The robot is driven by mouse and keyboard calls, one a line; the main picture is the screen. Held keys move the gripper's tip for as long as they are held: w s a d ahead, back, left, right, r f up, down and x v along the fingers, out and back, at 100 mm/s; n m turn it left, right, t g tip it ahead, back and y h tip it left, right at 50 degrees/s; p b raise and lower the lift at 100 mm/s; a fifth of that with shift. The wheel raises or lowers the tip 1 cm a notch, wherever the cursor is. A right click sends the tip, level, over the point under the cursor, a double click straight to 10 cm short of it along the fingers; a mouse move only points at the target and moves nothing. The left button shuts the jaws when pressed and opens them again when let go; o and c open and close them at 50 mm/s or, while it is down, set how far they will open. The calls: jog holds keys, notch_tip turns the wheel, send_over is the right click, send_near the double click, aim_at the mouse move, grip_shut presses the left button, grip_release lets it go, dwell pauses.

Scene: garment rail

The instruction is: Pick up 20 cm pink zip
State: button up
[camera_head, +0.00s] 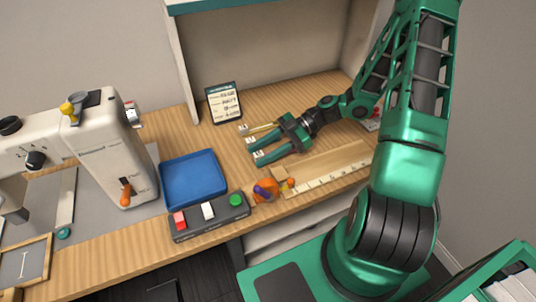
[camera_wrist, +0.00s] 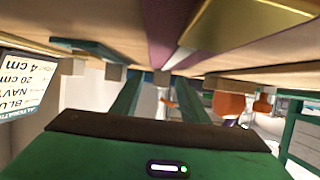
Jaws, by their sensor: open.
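A narrow mauve-pink strip (camera_wrist: 165,30), which looks like the pink zip, shows at the top centre of the wrist view, with a small grey end piece. It lies in line with the gap between my fingers; I cannot tell whether they touch it. A gold strip (camera_wrist: 240,22) lies to its right and a teal strip (camera_wrist: 90,48) to its left. My gripper (camera_wrist: 160,82) is open. In the head view my gripper (camera_head: 270,143) is low over the wooden table, beside the gold strip (camera_head: 262,127). The pink strip cannot be made out there.
A label card (camera_head: 223,102) stands behind the gripper. A blue tray (camera_head: 193,179) lies to the left, with a button box (camera_head: 209,216) in front. An orange and purple object (camera_head: 266,189) and a ruler (camera_head: 330,178) are nearer the front edge. A sewing machine (camera_head: 110,150) stands at left.

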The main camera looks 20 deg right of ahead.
jog(key=shift+a, duration=0.1)
jog(key=shift+c, duration=0.6)
grip_shut()
